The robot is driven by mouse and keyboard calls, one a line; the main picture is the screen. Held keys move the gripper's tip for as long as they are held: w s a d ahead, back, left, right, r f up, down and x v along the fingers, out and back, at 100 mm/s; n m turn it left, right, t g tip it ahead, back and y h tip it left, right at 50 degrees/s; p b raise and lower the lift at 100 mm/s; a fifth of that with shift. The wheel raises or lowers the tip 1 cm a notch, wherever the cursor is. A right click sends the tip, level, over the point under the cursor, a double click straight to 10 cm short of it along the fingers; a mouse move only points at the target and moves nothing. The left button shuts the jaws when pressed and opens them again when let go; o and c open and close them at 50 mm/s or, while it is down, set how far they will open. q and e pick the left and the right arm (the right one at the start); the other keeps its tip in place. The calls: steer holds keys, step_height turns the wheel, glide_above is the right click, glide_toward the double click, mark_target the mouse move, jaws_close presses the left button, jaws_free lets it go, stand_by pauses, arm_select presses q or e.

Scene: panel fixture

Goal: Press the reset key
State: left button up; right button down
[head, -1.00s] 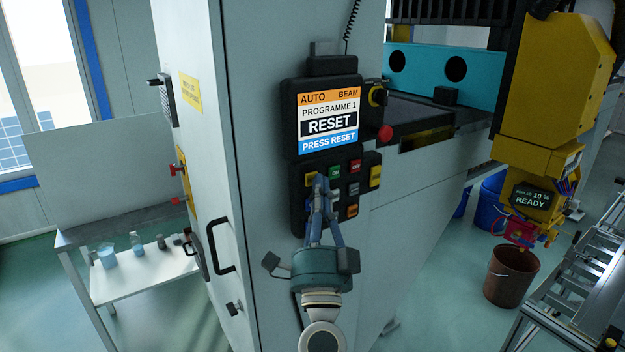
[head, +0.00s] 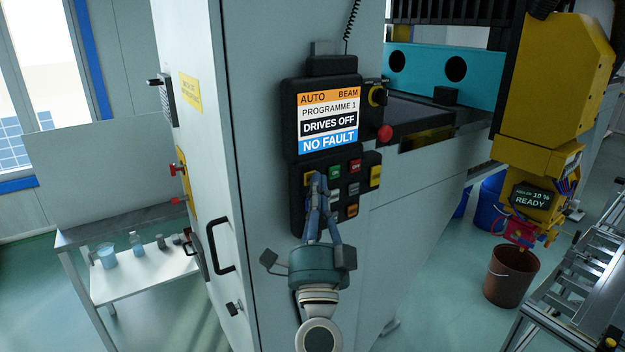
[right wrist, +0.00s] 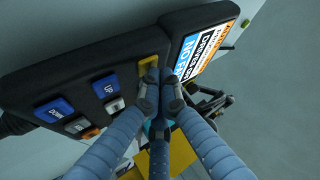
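The control panel's screen (head: 328,126) reads AUTO BEAM, PROGRAMME 1, DRIVES OFF, NO FAULT. Below it is a dark keypad (head: 298,222). A yellow key (head: 309,179) sits at its upper left, partly hidden by my fingertips; no reset label is readable on it. It also shows in the right wrist view (right wrist: 149,62). My right gripper (head: 318,178) is shut and empty, its fingertips at this yellow key. Contact cannot be told for certain. The fingertips (right wrist: 160,78) are close together in the right wrist view. My left gripper is not in view.
Beside the yellow key are a green key (head: 335,171), a red key (head: 355,166) and another yellow key (head: 375,176). Blue UP and DOWN keys (right wrist: 104,87) show in the wrist view. A red mushroom button (head: 385,132) sticks out right of the screen.

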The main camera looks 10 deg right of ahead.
steer(key=shift+s, duration=0.15)
steer(key=shift+s+d+p, duration=0.25)
steer(key=shift+s+p, duration=0.1)
steer(key=shift+s, duration=0.25)
steer(key=s, duration=0.1)
steer(key=s+d+p, duration=0.1)
steer(key=s, duration=0.2)
steer(key=shift+s+d, duration=0.35)
steer(key=shift+d, duration=0.05)
stand_by(0.4)
